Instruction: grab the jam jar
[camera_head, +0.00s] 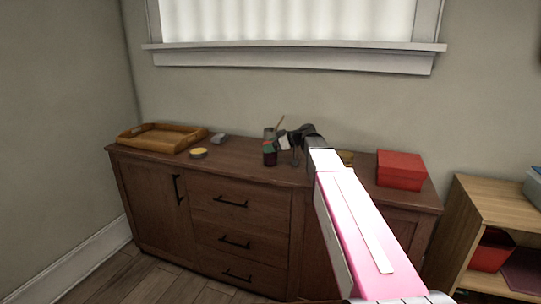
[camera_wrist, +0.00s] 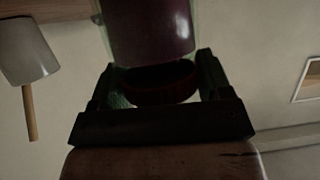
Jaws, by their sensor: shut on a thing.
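The jam jar (camera_head: 270,159) is a small glass jar with dark red contents, near the middle of the wooden sideboard's top (camera_head: 235,160). It looks upright; I cannot tell whether its base touches the wood. In the wrist view the jar (camera_wrist: 150,32) fills the upper middle, with a dark round end between the fingers. My gripper (camera_head: 270,146) reaches it from the right. In the wrist view its black fingers (camera_wrist: 158,88) with greenish pads are shut on the jar from both sides. The fingers hide part of the jar.
A grey cup (camera_wrist: 27,52) with a wooden stick stands close by. A wooden tray (camera_head: 162,138), a yellow-topped round item (camera_head: 198,153) and a small grey item (camera_head: 218,139) lie left. A red box (camera_head: 401,170) stands right. The sideboard's front strip is clear.

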